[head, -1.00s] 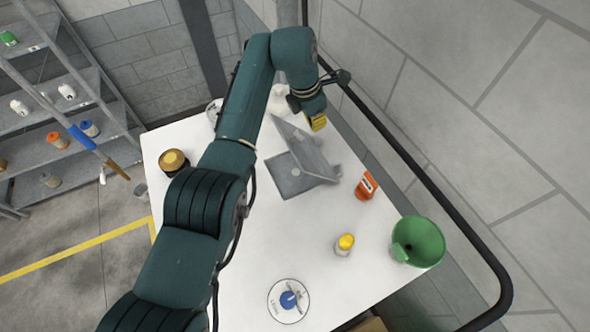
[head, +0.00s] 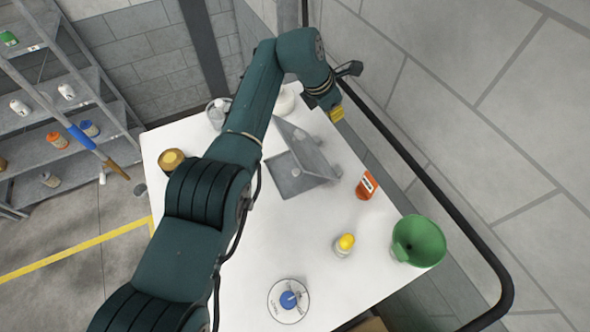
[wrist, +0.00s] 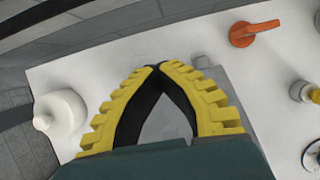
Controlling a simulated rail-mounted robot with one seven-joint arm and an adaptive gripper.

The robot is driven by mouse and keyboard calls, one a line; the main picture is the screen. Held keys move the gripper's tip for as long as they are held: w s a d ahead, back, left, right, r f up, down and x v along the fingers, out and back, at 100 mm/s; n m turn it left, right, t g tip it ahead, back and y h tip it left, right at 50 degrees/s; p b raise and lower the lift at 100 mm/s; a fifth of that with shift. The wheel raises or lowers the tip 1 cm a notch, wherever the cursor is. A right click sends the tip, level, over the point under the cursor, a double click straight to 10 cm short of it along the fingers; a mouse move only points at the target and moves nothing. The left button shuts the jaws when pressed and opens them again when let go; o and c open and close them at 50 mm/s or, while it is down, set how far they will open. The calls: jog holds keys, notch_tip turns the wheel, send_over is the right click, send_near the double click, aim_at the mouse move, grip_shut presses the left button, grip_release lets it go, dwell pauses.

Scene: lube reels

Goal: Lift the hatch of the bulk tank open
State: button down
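The bulk tank's grey hatch (head: 307,152) stands raised and tilted above its flat grey base (head: 284,181) on the white table. My gripper (head: 337,114) is beyond the lid on the wall side, near its upper edge. In the head view a small gap shows between them. In the wrist view my gripper's yellow fingers (wrist: 158,67) meet at the tips with nothing visible held. Grey hatch surface (wrist: 215,75) shows behind and right of the fingers. Contact with the lid cannot be told.
On the white table (head: 215,190) stand an orange bottle (head: 366,185), a yellow-capped bottle (head: 345,244), a green funnel (head: 418,241), a round blue-centred item (head: 288,300) and a brown-gold tin (head: 171,161). A black rail (head: 440,190) runs along the wall side.

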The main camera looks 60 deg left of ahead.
jog(key=w+t+b, duration=0.2)
jog(key=w, duration=0.1)
jog(key=w+b, duration=0.1)
jog(key=w, duration=0.1)
jog(key=shift+w+d+f+t, duration=0.15)
jog(key=shift+f+t, duration=0.2)
jog(key=shift+t, duration=0.05)
grip_release()
dwell(0.4)
notch_tip(320, 180, up, 10)
jog(key=p, duration=0.3)
dwell(0.7)
dwell(0.3)
